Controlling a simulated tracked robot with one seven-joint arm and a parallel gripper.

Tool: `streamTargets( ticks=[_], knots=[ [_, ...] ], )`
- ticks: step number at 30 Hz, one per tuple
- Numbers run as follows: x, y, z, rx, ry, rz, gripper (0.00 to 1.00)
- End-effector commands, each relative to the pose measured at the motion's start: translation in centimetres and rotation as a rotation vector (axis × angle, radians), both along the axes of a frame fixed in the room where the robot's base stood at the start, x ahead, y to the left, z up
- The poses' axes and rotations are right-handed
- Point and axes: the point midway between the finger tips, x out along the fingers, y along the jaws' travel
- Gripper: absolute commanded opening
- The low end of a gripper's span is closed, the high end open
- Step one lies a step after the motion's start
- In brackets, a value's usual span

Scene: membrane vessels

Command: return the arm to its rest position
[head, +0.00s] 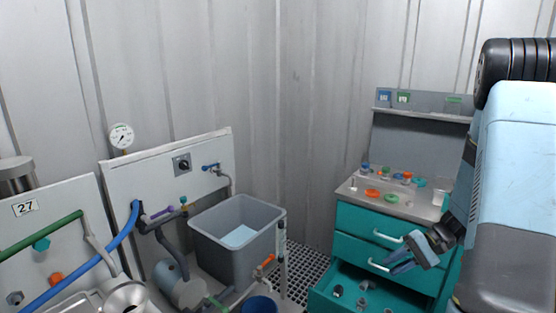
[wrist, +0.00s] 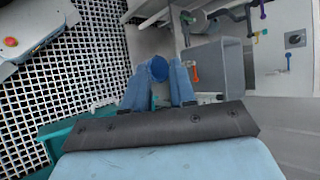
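My arm comes down at the right of the head view, pale blue and dark grey. My gripper (head: 408,256) hangs at its lower end, in front of the teal drawer cabinet (head: 362,221) in this view. In the wrist view my gripper (wrist: 161,75) shows two blue fingers standing apart, with nothing held between them. A blue bucket (wrist: 157,68) shows in the gap, beyond the fingertips. The bucket also shows at the bottom of the head view (head: 262,304). Part of my arm is cut off by the right edge.
The cabinet's lowest drawer (head: 321,302) is pulled out, with grey parts inside. Small coloured parts (head: 372,193) lie on its top. A grey tub (head: 238,238) stands left of it, beside pipes and an orange valve handle (head: 265,262). Grated floor (head: 308,268) lies between.

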Motion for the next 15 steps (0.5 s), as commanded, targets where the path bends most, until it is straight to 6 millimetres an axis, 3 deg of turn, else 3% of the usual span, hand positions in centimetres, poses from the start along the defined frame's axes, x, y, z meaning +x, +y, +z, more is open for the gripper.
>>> streamTargets(
  ticks=[3,15],
  knots=[
    [-0.5,1.3,3.0,-0.071,-0.017,0.053,0.25],
    [-3.6,4.8,11.0,-0.321,-0.088,0.180,0.25]
  ],
)
